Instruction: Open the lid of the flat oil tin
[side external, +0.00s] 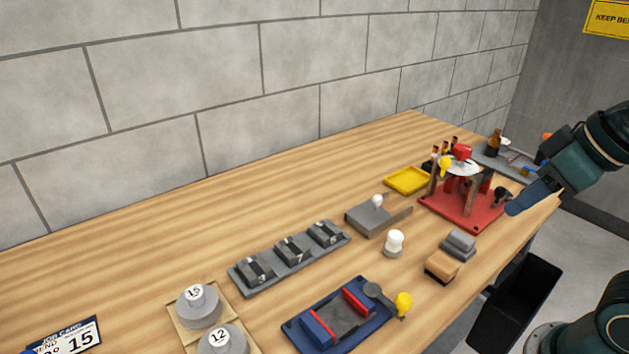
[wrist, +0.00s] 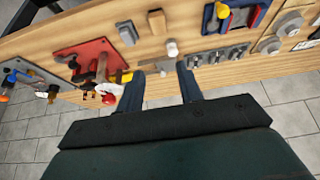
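A flat grey box with a round pale knob (side external: 370,219) lies near the middle of the bench in the side external view; it looks like the flat oil tin, though I cannot be sure. It also shows in the wrist view (wrist: 167,66), between my fingertips in the picture but beyond them. Its top looks closed. My gripper (side external: 516,207) is at the right in the side external view, by the bench's front edge and apart from the box. In the wrist view its two blue fingers (wrist: 160,71) are spread with nothing between them.
A red stand (side external: 462,207) with tools is near my gripper. A yellow tray (side external: 407,180), white-topped knob (side external: 394,245), tan block (side external: 441,268), grey clamp row (side external: 290,259) and blue fixture (side external: 340,315) surround the box. A black bin (side external: 515,300) is below. The bench's back is clear.

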